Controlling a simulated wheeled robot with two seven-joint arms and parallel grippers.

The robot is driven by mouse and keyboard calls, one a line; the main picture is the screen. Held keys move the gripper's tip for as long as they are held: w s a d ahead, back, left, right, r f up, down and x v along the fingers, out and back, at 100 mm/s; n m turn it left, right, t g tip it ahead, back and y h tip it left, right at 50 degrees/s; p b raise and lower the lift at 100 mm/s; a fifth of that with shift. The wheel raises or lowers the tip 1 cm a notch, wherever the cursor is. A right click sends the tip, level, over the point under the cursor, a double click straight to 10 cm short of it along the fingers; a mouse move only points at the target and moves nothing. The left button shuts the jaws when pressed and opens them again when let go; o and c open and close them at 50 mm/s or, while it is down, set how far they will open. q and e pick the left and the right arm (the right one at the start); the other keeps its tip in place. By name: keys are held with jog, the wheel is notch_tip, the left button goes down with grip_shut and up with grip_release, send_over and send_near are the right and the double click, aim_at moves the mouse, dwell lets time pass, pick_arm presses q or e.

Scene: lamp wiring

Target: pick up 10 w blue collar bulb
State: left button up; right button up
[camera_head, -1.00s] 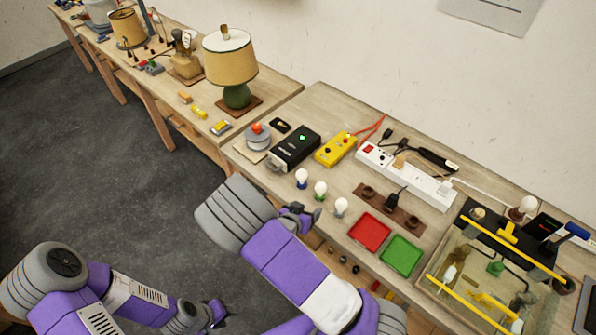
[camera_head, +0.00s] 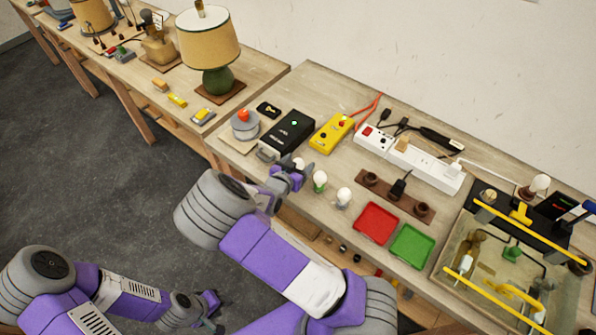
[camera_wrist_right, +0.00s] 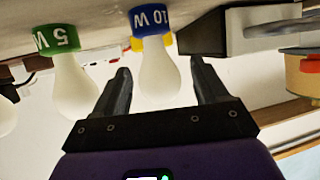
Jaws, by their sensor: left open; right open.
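The 10 W blue collar bulb shows in the right wrist view (camera_wrist_right: 155,80), its blue collar marked "10 W" and its white glass hanging between the two fingers. In the head view only part of its white glass (camera_head: 298,163) shows, as my right gripper (camera_head: 292,178) hides the rest. My right gripper, also in the wrist view (camera_wrist_right: 160,68), is open with a finger on each side of the bulb; I see gaps beside the glass. My left gripper (camera_head: 212,303) is open and empty, low at the left over the floor.
A green collar bulb marked "5 W" (camera_head: 320,180) stands close beside the blue one, with another bulb (camera_head: 343,197) further right. A black box (camera_head: 287,133) is just behind. Red (camera_head: 376,223) and green (camera_head: 411,246) trays lie to the right.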

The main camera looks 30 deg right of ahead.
jog(key=c, duration=1.1)
